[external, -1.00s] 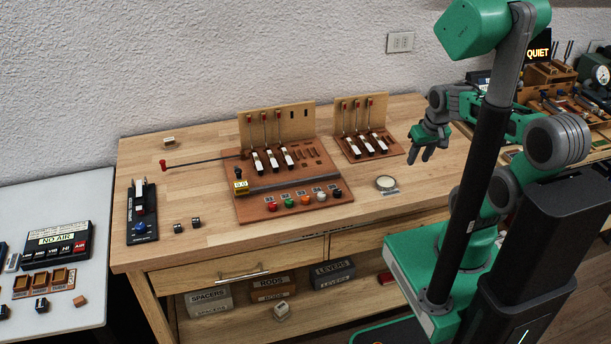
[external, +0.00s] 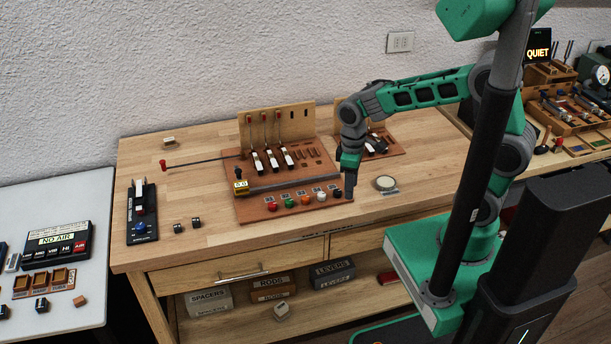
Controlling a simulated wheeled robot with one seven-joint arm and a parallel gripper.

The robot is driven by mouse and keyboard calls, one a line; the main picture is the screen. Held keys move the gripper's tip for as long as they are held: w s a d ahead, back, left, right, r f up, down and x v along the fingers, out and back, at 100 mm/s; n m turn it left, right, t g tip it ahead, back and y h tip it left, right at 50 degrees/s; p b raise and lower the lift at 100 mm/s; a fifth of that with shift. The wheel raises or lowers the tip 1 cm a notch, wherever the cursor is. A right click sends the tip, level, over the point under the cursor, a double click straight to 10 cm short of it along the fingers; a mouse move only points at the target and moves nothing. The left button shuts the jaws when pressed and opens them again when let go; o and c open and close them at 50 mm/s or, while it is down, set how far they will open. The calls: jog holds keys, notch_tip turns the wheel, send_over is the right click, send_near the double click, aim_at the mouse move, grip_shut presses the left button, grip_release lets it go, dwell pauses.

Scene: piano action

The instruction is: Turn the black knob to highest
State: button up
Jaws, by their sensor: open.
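The black knob (external: 336,193) is the right-hand end of a row of coloured knobs along the front of a reddish-brown board (external: 255,213) on the wooden workbench. My gripper (external: 349,194) points down just right of the black knob, at the board's front right corner. It is open, though the gap between its fingers is hard to see from this side. I cannot tell whether a finger touches the knob. The knob's marking is too small to read.
A red knob (external: 272,207), a green knob (external: 289,203), an orange knob (external: 305,200) and a dark red knob (external: 321,197) sit left of the black one. A round dish (external: 385,183) lies to the right.

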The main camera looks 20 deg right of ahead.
aim_at(337, 190)
jog(key=w+a+r+n, duration=0.1)
jog(key=n, duration=0.1)
jog(key=w+a+r+n, duration=0.1)
jog(key=n, duration=0.2)
jog(key=w+a+r+n, duration=0.1)
jog(key=w+r+n, duration=0.1)
jog(key=shift+n+t, duration=0.3)
jog(key=shift+n, duration=0.1)
jog(key=n, duration=0.2)
jog(key=shift+r+n, duration=0.25)
jog(key=shift+n, duration=0.15)
jog(key=n, duration=0.4)
jog(key=shift+s+d, duration=0.2)
jog(key=shift+f+n, duration=0.15)
jog(key=shift+n, duration=0.35)
jog(key=shift+f, duration=0.35)
notch_tip(337, 190, down, 7)
jog(key=shift+r+p, duration=0.1)
jog(key=shift+p, duration=0.35)
grip_shut()
